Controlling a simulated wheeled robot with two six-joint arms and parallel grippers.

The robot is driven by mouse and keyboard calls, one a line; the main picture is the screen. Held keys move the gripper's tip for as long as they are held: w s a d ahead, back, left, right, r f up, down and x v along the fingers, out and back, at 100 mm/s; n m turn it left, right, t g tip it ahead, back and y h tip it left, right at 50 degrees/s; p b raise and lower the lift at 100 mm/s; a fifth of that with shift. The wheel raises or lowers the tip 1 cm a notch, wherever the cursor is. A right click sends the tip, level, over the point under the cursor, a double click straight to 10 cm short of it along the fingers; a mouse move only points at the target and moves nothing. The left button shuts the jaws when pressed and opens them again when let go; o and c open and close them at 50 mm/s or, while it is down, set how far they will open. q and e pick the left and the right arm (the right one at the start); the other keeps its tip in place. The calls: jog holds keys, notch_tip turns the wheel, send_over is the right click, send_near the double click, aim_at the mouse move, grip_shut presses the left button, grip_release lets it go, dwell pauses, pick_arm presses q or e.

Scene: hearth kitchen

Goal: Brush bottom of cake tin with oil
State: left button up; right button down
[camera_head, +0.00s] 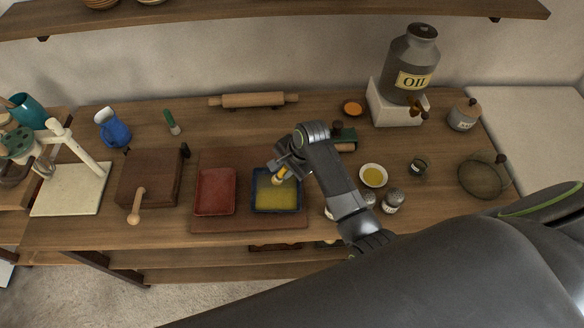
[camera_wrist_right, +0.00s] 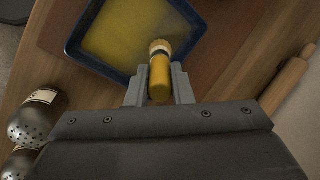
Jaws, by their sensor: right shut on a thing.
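A dark blue square cake tin (camera_head: 277,208) stands on a brown board, and its bottom looks yellow and oily. It also shows in the right wrist view (camera_wrist_right: 77,50). My right gripper (camera_head: 284,168) is above the tin, shut on a yellow-handled brush (camera_wrist_right: 160,75). The brush head points down at the tin's bottom near its edge; I cannot tell if it touches. A small white bowl of yellow oil (camera_head: 373,176) stands to the right of the tin. A grey oil can (camera_head: 412,62) labelled OIL stands on a white block at the back. My left gripper is not in view.
A red tin (camera_head: 215,191) sits directly left of the blue one on the brown board (camera_head: 250,224). A wooden box with a crank (camera_head: 150,178) is further left. Shakers (camera_head: 393,200) stand right of my arm. A rolling pin (camera_head: 253,100) lies at the back.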

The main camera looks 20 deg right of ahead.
jog(key=shift+w+a, duration=0.25)
jog(key=shift+a, duration=0.55)
jog(key=shift+w+a, duration=0.25)
jog(key=shift+a, duration=0.5)
jog(key=shift+s, duration=0.1)
jog(key=shift+s+a, duration=0.4)
jog(key=shift+s, duration=0.7)
jog(key=shift+s+a, duration=0.45)
jog(key=shift+s, duration=0.7)
jog(key=shift+s+a, duration=0.4)
jog(key=shift+s, duration=0.7)
jog(key=shift+w+d, duration=0.45)
jog(key=shift+w, duration=0.7)
jog(key=shift+w+d, duration=0.45)
jog(key=shift+w, duration=0.75)
jog(key=shift+w+d, duration=0.45)
jog(key=shift+w, duration=0.7)
jog(key=s+a, duration=0.1)
jog(key=s, duration=0.3)
jog(key=s+a, duration=0.1)
jog(key=s, duration=0.2)
jog(key=shift+a, duration=0.35)
